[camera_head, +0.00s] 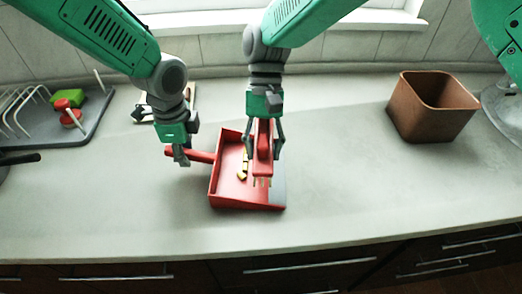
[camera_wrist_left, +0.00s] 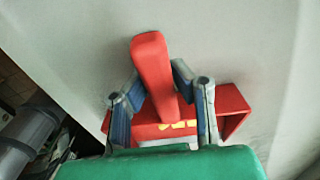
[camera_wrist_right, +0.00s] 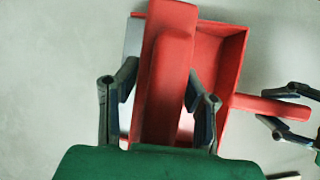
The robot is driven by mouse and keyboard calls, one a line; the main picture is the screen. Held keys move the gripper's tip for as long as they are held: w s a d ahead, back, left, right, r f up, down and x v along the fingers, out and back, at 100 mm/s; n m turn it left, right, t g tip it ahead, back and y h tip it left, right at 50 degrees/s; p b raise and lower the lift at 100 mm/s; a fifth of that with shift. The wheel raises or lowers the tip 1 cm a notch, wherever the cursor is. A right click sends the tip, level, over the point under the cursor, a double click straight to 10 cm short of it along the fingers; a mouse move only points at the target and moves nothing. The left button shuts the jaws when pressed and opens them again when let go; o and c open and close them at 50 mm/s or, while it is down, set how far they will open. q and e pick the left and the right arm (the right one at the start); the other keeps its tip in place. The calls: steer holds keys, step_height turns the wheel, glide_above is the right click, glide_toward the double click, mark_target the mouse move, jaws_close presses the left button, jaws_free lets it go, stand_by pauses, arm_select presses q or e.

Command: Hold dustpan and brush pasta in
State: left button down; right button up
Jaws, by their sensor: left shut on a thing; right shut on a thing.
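The red dustpan (camera_head: 216,183) lies on the counter, its handle (camera_head: 200,156) pointing left. My left gripper (camera_head: 180,156) is shut on that handle, which also shows between its fingers in the left wrist view (camera_wrist_left: 154,70). My right gripper (camera_head: 263,146) is shut on the red brush (camera_head: 263,160), held upright over the right part of the pan with its pale bristles down. In the right wrist view the brush (camera_wrist_right: 165,85) hides part of the pan (camera_wrist_right: 218,60). Several yellow pasta pieces (camera_head: 241,176) lie in the pan, left of the brush; whether the bristles touch the pan, I cannot tell.
A brown square bin (camera_head: 432,110) stands at the back right. Small items lie behind my left gripper. The counter (camera_head: 350,200) right of the pan is clear.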

mark_target(263, 141)
stand_by(0.3)
arm_select(q)
steer(key=c, duration=1.3)
jaws_free()
arm_select(e)
steer(key=shift+r, duration=0.1)
step_height(263, 141, up, 8)
steer(key=p, duration=0.7)
steer(key=shift+f+p, duration=0.25)
steer(key=shift+p, duration=0.05)
arm_select(q)
step_height(263, 141, up, 18)
steer(key=shift+f, duration=0.1)
arm_select(e)
steer(key=shift+f, duration=0.15)
arm_select(q)
steer(key=shift+w, duration=0.1)
